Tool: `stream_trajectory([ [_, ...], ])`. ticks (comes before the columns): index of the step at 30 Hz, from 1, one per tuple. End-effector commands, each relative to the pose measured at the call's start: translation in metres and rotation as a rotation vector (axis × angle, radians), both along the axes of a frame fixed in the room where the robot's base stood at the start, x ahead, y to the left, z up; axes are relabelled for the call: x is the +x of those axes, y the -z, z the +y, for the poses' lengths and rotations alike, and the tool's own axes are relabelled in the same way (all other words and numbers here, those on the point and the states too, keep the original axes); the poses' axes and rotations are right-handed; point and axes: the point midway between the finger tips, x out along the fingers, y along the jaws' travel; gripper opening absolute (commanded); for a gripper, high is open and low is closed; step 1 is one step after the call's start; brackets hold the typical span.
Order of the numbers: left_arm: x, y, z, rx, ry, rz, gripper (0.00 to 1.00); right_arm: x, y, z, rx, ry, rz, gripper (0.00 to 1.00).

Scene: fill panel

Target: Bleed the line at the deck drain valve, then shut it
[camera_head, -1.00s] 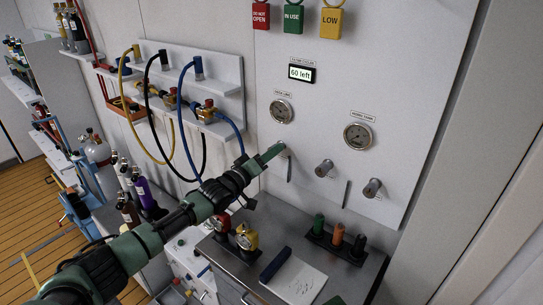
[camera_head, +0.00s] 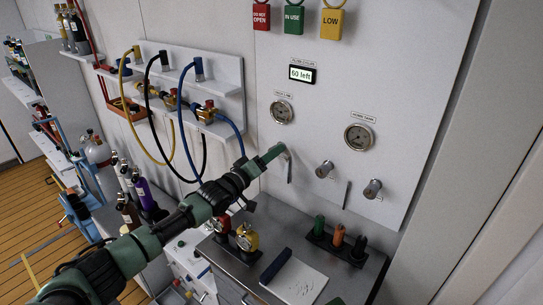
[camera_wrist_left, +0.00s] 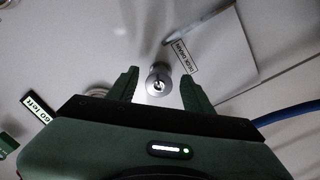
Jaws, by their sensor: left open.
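The deck drain valve is a small round metal knob (camera_wrist_left: 158,83) on the white wall panel (camera_head: 400,100), with the label "DECK DRAIN" (camera_wrist_left: 184,56) beside it in the wrist view. My left gripper (camera_wrist_left: 159,76) is open, with one finger on each side of the knob. I cannot tell whether the fingers touch it. In the head view my left gripper (camera_head: 275,156) reaches the leftmost of the panel's valve positions and hides that knob. Two other metal knobs, a middle one (camera_head: 324,170) and a right one (camera_head: 373,189), stick out to its right. My right gripper is not in view.
Above are a left gauge (camera_head: 281,112), a right gauge (camera_head: 358,137) and a display (camera_head: 301,74) reading "60 left". A steel bench (camera_head: 240,272) below holds a notepad (camera_head: 298,283) and colored handles. Hoses (camera_head: 186,110) hang at left.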

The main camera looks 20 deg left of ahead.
Motion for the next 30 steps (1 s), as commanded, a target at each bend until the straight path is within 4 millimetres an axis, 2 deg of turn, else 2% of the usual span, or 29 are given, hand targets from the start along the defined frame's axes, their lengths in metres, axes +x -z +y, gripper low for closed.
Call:
stream_trajectory([
  [15,-0.064,0.007,0.026,0.001,-0.002,0.003,0.51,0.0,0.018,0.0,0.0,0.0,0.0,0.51],
  [30,-0.069,0.005,0.028,0.002,-0.001,0.002,0.51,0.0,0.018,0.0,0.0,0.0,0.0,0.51],
])
